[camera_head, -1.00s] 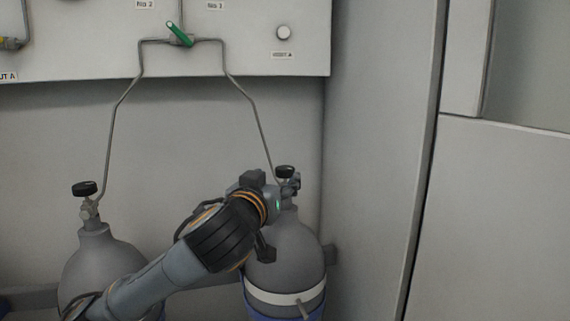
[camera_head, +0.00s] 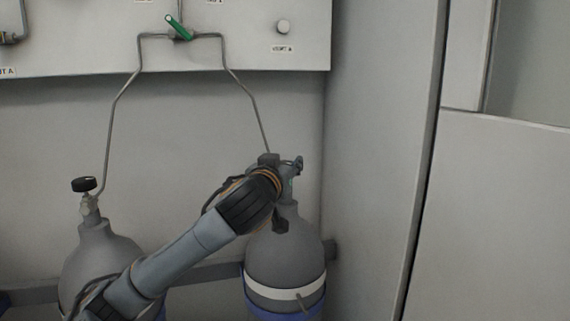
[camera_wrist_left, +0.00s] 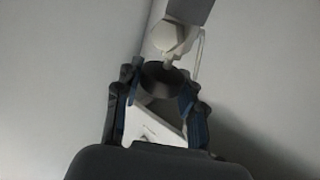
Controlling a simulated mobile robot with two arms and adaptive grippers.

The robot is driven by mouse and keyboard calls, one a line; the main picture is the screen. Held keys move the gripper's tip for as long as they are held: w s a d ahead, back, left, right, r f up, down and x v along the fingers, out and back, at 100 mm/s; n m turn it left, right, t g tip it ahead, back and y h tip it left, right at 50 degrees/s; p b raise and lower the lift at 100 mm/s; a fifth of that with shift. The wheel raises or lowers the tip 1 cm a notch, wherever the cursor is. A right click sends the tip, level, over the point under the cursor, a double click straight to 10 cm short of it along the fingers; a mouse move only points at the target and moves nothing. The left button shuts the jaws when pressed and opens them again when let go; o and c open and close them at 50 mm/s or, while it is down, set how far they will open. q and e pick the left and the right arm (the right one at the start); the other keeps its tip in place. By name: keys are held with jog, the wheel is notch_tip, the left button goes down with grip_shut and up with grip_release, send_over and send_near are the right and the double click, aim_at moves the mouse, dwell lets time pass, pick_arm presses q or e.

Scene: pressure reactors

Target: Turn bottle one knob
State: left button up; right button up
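The right grey gas bottle (camera_head: 285,250) stands upright, with a white and a blue band around it. In the head view my left gripper (camera_head: 287,172) is at its valve and covers the knob on top. In the left wrist view the round black knob (camera_wrist_left: 163,80) sits between the two spread fingers of my left gripper (camera_wrist_left: 161,72), close to their tips. The pale valve body (camera_wrist_left: 172,40) is beyond it. The fingers look open around the knob; I cannot tell whether they touch it. My right gripper is not in view.
A second grey bottle (camera_head: 98,262) with a black knob (camera_head: 84,184) stands at the left, partly behind my left arm. Thin pipes rise to a wall panel (camera_head: 90,50) with a green lever (camera_head: 178,28). A plain wall (camera_head: 375,150) stands to the right.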

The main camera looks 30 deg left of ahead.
pick_arm(q)
jog(key=c, duration=0.4)
jog(key=shift+o, duration=0.2)
